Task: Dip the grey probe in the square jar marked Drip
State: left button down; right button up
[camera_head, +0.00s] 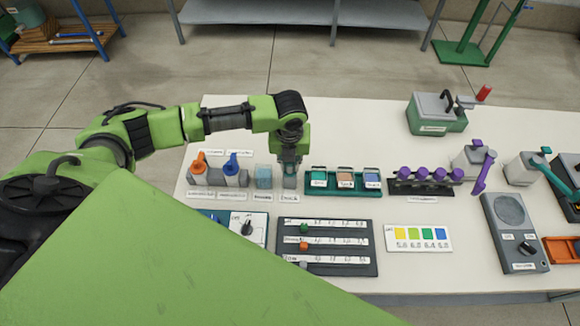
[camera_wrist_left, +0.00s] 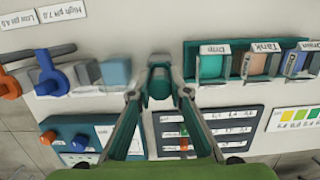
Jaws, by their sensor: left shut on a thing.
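My left gripper (camera_head: 289,160) points down over a grey block (camera_head: 290,183) left of the green rack. In the left wrist view its two fingers (camera_wrist_left: 158,92) close around a small grey piece (camera_wrist_left: 158,74), which I take for the grey probe. Its lower part is hidden, so I cannot tell how deep it sits in the block. The square jar marked Drip (camera_wrist_left: 211,66) holds teal liquid and is the leftmost jar in the rack; it also shows in the head view (camera_head: 318,179). The gripper is just left of it. My right gripper is not in view.
The Tank (camera_head: 345,179) and Drain (camera_head: 371,180) jars stand right of Drip. A pale blue block (camera_head: 264,178) and holders with blue (camera_head: 231,164) and orange (camera_head: 199,168) handles stand left. A dark slider panel (camera_head: 325,262) lies in front.

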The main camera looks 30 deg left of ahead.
pick_arm(q)
notch_tip(320, 180, up, 8)
jog(key=shift+w+r+b, duration=0.1)
jog(key=shift+b, duration=0.9)
notch_tip(320, 180, up, 3)
jog(key=shift+r+p, duration=0.1)
jog(key=shift+p, duration=0.6)
jog(key=shift+r+p, duration=0.1)
jog(key=shift+p, duration=0.3)
